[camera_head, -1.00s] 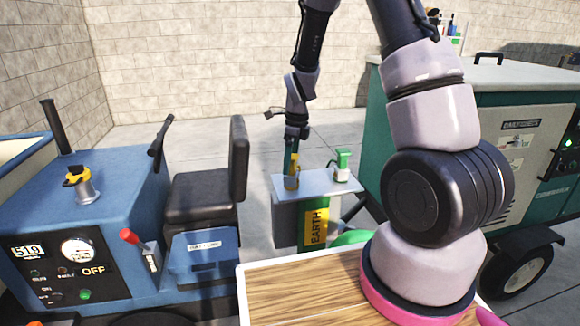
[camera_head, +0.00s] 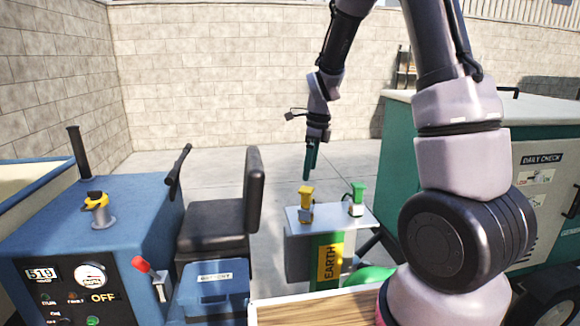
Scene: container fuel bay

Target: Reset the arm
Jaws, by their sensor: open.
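My arm rises from the wooden deck at the lower right, bends over at the top and hangs down in the middle. My gripper (camera_head: 311,160) points down, open and empty, above the earth stand (camera_head: 302,255). Its dark teal fingers are clear of the yellow clamp (camera_head: 306,203) below. The yellow clamp stands upright on the left of the stand's top. A green clamp (camera_head: 357,199) stands on the right of the same top.
A blue tractor (camera_head: 130,215) with a black seat (camera_head: 215,225) stands at the left. A green generator cabinet (camera_head: 395,140) stands at the right behind my arm. Concrete floor and a block wall (camera_head: 220,70) lie behind.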

